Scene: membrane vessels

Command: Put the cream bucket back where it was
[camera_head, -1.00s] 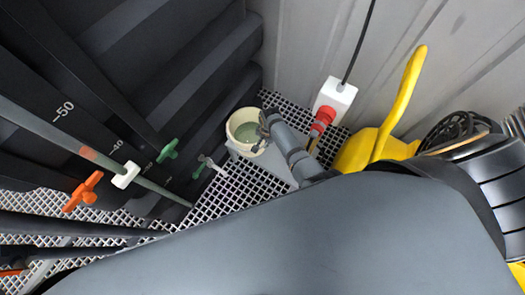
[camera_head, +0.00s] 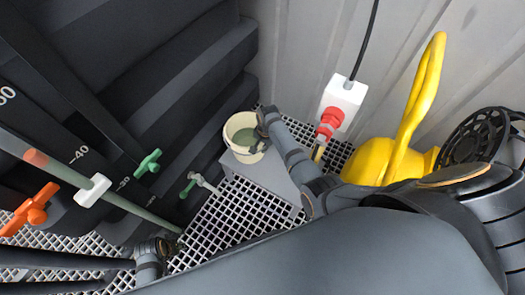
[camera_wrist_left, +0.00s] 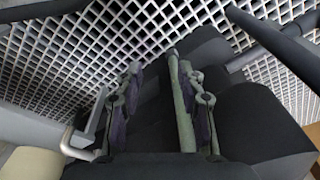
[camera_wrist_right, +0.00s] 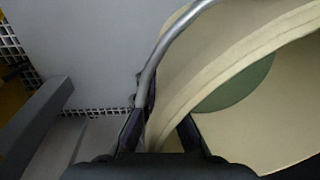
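The cream bucket (camera_head: 230,128), with greenish liquid inside, is upright at the back left end of a grey box (camera_head: 262,174); whether it touches the box is unclear. My right gripper (camera_head: 264,128) is at its right rim. In the right wrist view, the bucket's rim (camera_wrist_right: 225,60) passes between the fingers of my right gripper (camera_wrist_right: 164,118), and the metal handle (camera_wrist_right: 165,42) curves up beside them. Whether they press on it is unclear. My left gripper (camera_wrist_left: 165,85) has its fingers apart around a green pole (camera_wrist_left: 183,110), over the grating, away from the bucket.
A green-handled tap (camera_head: 190,186) is left of the box. Orange (camera_head: 32,210) and green (camera_head: 148,163) valves lie farther left by the dark tank. A white socket box with red plug (camera_head: 330,117) and a yellow object (camera_head: 385,150) stand right. Grating (camera_head: 235,215) is open in front.

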